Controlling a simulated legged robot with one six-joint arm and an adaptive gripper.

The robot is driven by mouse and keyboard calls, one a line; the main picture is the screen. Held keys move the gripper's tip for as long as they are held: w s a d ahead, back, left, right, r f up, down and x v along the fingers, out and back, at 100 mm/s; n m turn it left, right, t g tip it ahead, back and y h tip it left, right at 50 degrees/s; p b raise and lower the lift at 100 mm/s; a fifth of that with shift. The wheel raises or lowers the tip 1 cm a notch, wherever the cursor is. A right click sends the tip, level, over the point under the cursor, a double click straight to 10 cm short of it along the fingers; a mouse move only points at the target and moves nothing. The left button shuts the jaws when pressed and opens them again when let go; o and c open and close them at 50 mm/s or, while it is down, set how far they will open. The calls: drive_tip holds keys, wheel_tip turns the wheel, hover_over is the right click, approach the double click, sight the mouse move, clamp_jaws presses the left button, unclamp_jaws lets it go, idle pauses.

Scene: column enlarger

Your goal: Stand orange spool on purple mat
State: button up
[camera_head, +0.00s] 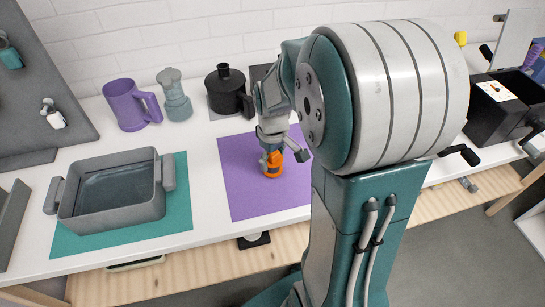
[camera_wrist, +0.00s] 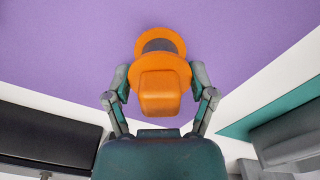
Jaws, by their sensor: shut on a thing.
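The orange spool (camera_head: 272,163) is upright, low over or on the purple mat (camera_head: 240,192); I cannot tell if its base touches the mat. In the wrist view the spool (camera_wrist: 160,92) sits between my fingertips, with the purple mat (camera_wrist: 70,50) filling the ground behind it. My gripper (camera_head: 270,150) reaches down from above and is shut on the spool. In the wrist view both fingers of my gripper (camera_wrist: 160,85) press against the spool's sides. My arm hides the mat's right part in the head view.
A grey pan (camera_head: 112,212) stands on a teal mat (camera_head: 180,208) at the left. A purple mug (camera_head: 128,108), a grey-green bottle (camera_head: 174,100) and a black pot (camera_head: 226,92) stand behind. Black boxes (camera_head: 492,115) are at the right. The mat's front left is clear.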

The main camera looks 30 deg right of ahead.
drive_tip(key=shift+f, duration=0.35)
idle(0.4)
drive_tip(key=o, duration=1.2)
drive_tip(key=shift+r, duration=4.05)
wheel_tip(320, 180, up, 12)
drive_tip(key=shift+f, duration=0.1)
